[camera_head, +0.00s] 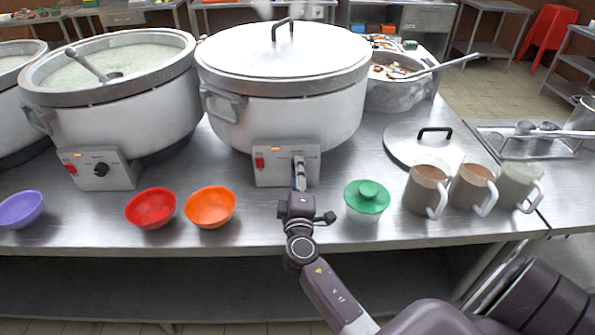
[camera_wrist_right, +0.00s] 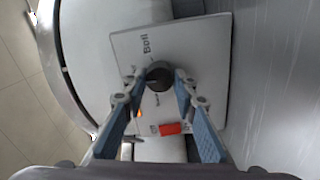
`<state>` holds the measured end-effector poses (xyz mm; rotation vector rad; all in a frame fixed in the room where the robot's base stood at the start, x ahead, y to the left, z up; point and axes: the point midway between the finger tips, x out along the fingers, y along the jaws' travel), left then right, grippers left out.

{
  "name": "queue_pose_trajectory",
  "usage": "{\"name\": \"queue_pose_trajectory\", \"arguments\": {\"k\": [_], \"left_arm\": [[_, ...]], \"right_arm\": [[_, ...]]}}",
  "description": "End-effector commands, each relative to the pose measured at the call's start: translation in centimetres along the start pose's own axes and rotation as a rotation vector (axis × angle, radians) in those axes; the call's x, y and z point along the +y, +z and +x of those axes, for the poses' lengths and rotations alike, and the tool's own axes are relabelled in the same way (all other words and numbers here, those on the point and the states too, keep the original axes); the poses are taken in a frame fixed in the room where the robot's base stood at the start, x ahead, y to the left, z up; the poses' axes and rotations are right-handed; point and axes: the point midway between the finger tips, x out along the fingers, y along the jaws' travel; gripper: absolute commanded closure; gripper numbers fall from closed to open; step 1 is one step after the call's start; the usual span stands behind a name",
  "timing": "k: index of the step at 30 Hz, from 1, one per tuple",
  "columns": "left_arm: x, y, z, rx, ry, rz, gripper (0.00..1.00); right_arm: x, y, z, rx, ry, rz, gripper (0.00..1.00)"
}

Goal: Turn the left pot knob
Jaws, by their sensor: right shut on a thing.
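The open left pot (camera_head: 140,110) holds pale congee and a ladle. Its control panel has a black knob (camera_head: 101,169) and a red switch, and nothing touches them. My right gripper (camera_head: 298,172) is at the panel (camera_head: 267,176) of the lidded pot (camera_head: 285,115) to the right of it. In the right wrist view its blue-padded fingers close on both sides of that panel's dark round knob (camera_wrist_right: 158,76). The gripper hides this knob in the head view. The red switch (camera_wrist_right: 170,129) and lit orange lamp sit nearby. My left gripper is not in view.
Purple (camera_head: 21,209), red (camera_head: 151,208) and orange (camera_head: 210,207) bowls line the counter front. A green-lidded bowl (camera_head: 367,196) stands just right of my right gripper, followed by several mugs (camera_head: 426,188) and a loose pot lid (camera_head: 425,148).

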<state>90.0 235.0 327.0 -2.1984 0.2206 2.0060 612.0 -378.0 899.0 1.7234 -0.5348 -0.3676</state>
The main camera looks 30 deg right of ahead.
Motion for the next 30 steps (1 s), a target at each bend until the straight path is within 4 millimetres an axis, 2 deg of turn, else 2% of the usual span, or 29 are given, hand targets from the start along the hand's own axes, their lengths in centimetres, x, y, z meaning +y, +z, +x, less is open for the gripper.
{"name": "queue_pose_trajectory", "arguments": {"k": [16, 17, 21, 30], "left_arm": [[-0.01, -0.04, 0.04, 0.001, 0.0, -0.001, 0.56], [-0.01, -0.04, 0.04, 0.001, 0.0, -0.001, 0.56], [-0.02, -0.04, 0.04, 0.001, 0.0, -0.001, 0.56], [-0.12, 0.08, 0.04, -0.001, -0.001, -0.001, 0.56]], "right_arm": [[-0.27, -0.12, -0.13, 0.004, -0.005, -0.023, 0.98], [-0.27, -0.12, -0.13, 0.004, -0.005, -0.023, 0.71], [-0.2, -0.09, -0.1, 0.003, -0.003, -0.022, 0.56], [-0.12, -0.04, -0.23, 0.002, -0.002, -0.022, 0.56]]}}
